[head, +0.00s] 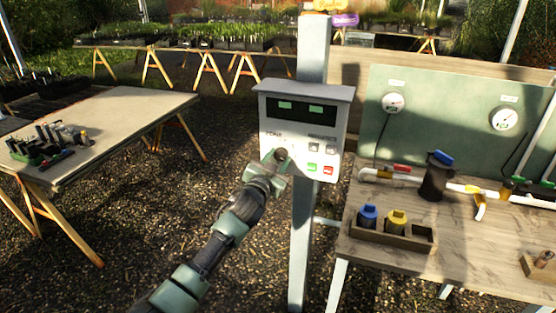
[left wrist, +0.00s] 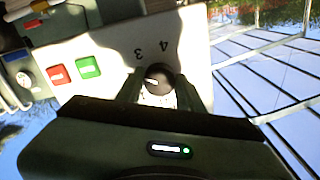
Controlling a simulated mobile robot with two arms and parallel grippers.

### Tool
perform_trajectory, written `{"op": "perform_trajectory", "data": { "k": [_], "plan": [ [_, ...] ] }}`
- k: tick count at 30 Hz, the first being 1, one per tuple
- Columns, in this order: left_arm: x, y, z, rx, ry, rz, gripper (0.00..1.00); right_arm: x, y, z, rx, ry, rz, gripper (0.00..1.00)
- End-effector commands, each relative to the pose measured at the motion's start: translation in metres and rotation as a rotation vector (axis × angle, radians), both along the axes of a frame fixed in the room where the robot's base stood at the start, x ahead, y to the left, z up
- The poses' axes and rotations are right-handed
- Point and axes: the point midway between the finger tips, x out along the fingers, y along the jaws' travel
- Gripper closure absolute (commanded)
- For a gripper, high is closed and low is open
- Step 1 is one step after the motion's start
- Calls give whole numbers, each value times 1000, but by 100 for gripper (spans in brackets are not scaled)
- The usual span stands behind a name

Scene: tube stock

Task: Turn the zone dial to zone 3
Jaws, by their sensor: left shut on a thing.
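The zone dial (left wrist: 157,76) is a dark round knob on the pale control box (head: 302,122). My left gripper (head: 276,160) is at the lower left of the box front, and it hides most of the dial in the head view. In the left wrist view the two fingers sit on either side of the knob, shut on it. The printed digits 3 and 4 show beside the knob, and a light mark shows on its face. The other digits are hidden, and I cannot tell which zone the mark points to. My right gripper is not in view.
A green button (head: 312,167) and a red button (head: 328,170) are close to the right of the dial. The box is on a grey post (head: 302,240). A wooden bench (head: 385,258) with pipes and gauges stands at right, a table (head: 110,120) at left.

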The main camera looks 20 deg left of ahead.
Motion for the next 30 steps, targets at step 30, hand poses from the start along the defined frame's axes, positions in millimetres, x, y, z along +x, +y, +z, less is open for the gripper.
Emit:
{"op": "perform_trajectory", "data": {
  "k": [30],
  "plan": [
    [0, 1, 0, 488, -16, 0, 100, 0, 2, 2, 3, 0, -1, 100]
  ]
}}
